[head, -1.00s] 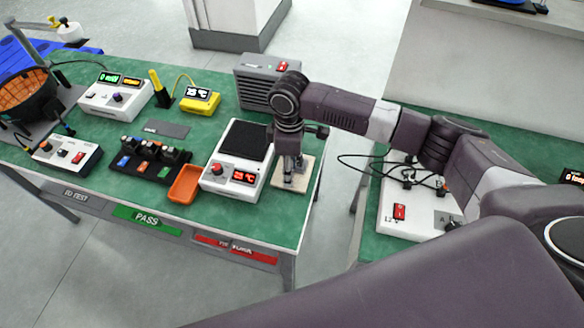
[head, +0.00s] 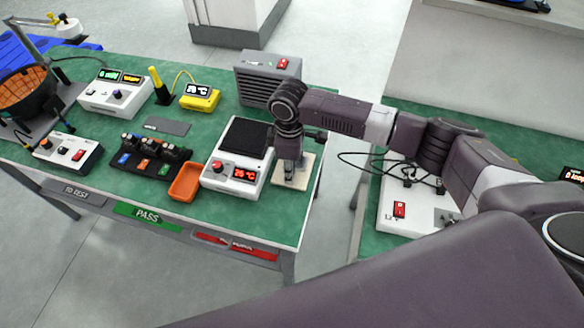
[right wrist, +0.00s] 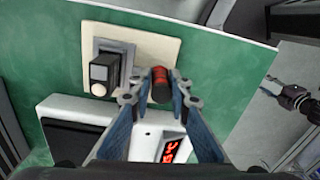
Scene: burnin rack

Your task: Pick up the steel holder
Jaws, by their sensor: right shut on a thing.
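My right gripper (head: 290,174) points down over a cream pad (head: 304,164) at the bench's right end. In the right wrist view my right gripper (right wrist: 160,88) is shut on a small dark cylinder with a red band (right wrist: 160,92). The cream pad (right wrist: 168,52) also shows there, with a grey metal piece (right wrist: 128,50) on it, likely the steel holder, and a black block with a pale round end (right wrist: 99,74). I cannot tell whether the cylinder is part of the holder. My left gripper is not in view.
A white hot plate (head: 221,180) with a red display stands close left of the gripper. Nearby are an orange tray (head: 184,183), a black socket rack (head: 144,158) and a grey vented box (head: 256,82). A second green bench (head: 368,232) lies right, across a gap.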

